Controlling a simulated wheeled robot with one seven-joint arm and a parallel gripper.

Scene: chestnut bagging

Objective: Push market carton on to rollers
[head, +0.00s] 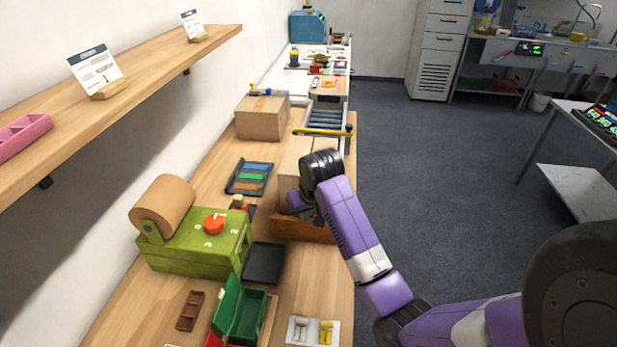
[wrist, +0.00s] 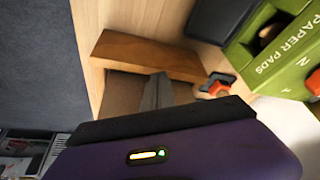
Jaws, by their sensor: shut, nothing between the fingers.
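A light brown carton (head: 294,160) sits on the bench just before the near end of the rollers (head: 325,112), partly hidden behind my arm; its label cannot be read. In the wrist view a brown carton surface (wrist: 122,92) shows beside my fingers. My gripper (wrist: 158,92) is shut and empty, close to that surface; whether it touches cannot be told. In the head view my gripper (head: 298,204) is low at the carton's near side. A brown wooden block (head: 302,229) lies on the near side of my gripper; it also shows in the wrist view (wrist: 150,57).
A second, taped carton (head: 262,118) stands left of the rollers. A yellow bar (head: 323,132) crosses the rollers' near end. A dark tray (head: 250,178) and a green paper-pad dispenser (head: 195,245) stand left. The floor right of the bench is clear.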

